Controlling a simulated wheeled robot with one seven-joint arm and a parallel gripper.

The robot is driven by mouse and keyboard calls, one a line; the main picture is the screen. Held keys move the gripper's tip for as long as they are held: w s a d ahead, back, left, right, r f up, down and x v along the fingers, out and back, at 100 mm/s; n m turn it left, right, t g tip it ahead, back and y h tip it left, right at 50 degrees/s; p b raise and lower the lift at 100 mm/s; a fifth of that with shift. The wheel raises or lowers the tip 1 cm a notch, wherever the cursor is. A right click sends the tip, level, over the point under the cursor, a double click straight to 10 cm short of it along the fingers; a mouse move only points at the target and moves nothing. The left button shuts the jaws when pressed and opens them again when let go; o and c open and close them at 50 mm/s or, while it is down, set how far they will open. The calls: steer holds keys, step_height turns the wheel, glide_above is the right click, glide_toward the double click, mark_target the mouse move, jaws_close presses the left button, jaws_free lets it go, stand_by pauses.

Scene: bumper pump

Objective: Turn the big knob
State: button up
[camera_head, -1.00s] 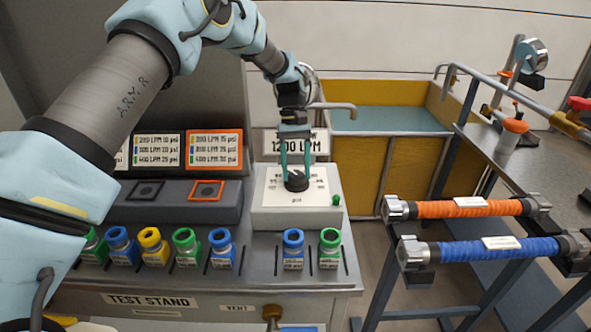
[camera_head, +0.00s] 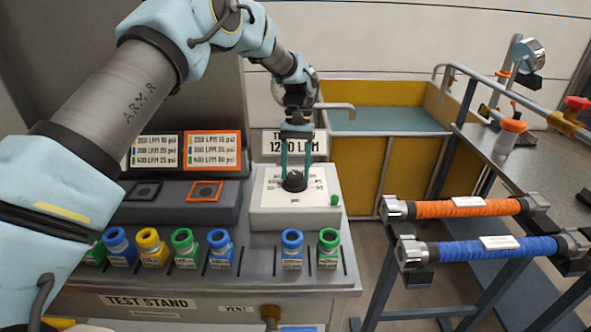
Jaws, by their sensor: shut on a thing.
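The big knob (camera_head: 294,182) is black and round. It sits on the sloped white face of a dial box (camera_head: 320,203) with printed scale marks and a "psi" label. My gripper (camera_head: 295,172) points down at it from above, with its two teal fingers on either side of the knob. The fingers are shut on the knob. The fingers and the knob's own dark colour hide which way its pointer faces.
A row of blue, yellow and green capped fittings (camera_head: 184,243) stands along the front of the grey test stand (camera_head: 200,285). A "1200 LPM" sign (camera_head: 318,145) is behind the box. Orange (camera_head: 465,208) and blue (camera_head: 495,250) hoses lie on a rack at right.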

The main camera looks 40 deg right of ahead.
steer(key=o, duration=1.4)
steer(key=shift+c, duration=0.2)
steer(key=shift+r, duration=0.1)
steer(key=b+v, duration=0.2)
steer(key=v, duration=0.8)
steer(key=shift+w+d+r+b, duration=0.15)
steer(key=shift+d+r+b, duration=0.05)
steer(key=shift+r+b, duration=0.1)
